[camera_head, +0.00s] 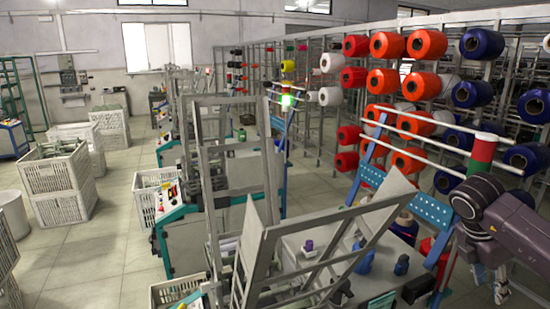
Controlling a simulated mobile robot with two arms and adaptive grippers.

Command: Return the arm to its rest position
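My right arm (505,218) comes in from the right edge, bent, with its dark links in front of the yarn rack. My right gripper (499,287) hangs low at the bottom right and points down. It is small and partly cut by shadow and the arm, so I cannot tell whether its fingers are apart; I make out nothing held in it. My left gripper and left arm are not in view.
A winding machine (295,258) with upright metal frames fills the middle foreground, close to my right arm. A rack of red, orange and blue yarn spools (427,45) stands behind the arm. White crates (60,172) stand at left. The tiled floor (103,235) between is clear.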

